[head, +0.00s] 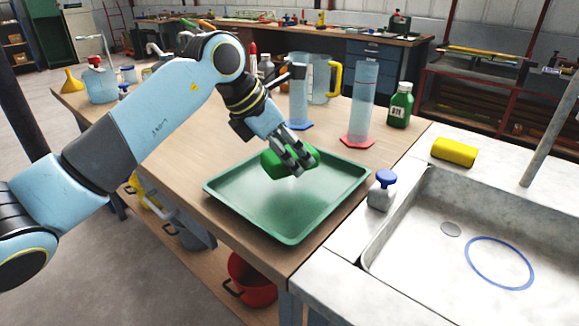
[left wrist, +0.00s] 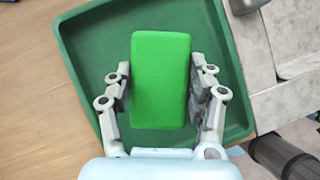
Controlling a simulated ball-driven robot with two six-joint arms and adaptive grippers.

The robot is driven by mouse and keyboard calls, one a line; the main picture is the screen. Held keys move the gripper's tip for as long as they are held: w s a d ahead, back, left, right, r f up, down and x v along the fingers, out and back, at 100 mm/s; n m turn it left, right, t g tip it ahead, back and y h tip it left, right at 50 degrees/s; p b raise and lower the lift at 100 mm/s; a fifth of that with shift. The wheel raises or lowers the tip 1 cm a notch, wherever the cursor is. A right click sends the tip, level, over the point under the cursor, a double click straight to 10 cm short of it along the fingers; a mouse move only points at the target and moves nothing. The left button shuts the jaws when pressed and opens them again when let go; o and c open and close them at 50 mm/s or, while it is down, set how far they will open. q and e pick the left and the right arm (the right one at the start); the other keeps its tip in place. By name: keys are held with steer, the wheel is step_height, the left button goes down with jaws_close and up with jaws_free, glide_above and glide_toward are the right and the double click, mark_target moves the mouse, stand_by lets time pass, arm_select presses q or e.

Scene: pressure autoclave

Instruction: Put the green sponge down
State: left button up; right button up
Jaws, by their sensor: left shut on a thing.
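The green sponge (head: 275,163) is a bright green block held in my left gripper (head: 298,168). In the left wrist view the green sponge (left wrist: 161,80) sits between the two fingers of the left gripper (left wrist: 163,95), which touch its long sides. The sponge is over the green tray (head: 244,211) on the wooden bench; a dark patch shows on the tray floor below it. The gap between sponge and tray is hard to judge. The tray also shows in the left wrist view (left wrist: 86,45). My right gripper is not in view.
A yellow sponge-like block (head: 454,152) lies by the metal sink (head: 440,255). A blue-capped bottle (head: 382,190) stands right of the tray. Behind the tray stand measuring cylinders (head: 363,95) and a green bottle (head: 400,106). The tray floor looks otherwise empty.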

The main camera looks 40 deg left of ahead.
mark_target(290, 185)
arm_select(q)
steer(key=shift+f, duration=2.05)
steer(key=shift+f, duration=0.2)
steer(key=o, duration=1)
steer(key=shift+r, duration=0.1)
steer(key=shift+r, duration=0.1)
steer(key=v, duration=1)
steer(key=shift+s+a+r, duration=0.15)
steer(key=shift+a+r, duration=0.1)
steer(key=shift+r, duration=0.05)
steer(key=shift+s+r+p, duration=0.3)
steer(key=shift+s+r, duration=0.05)
steer(key=shift+r, duration=0.25)
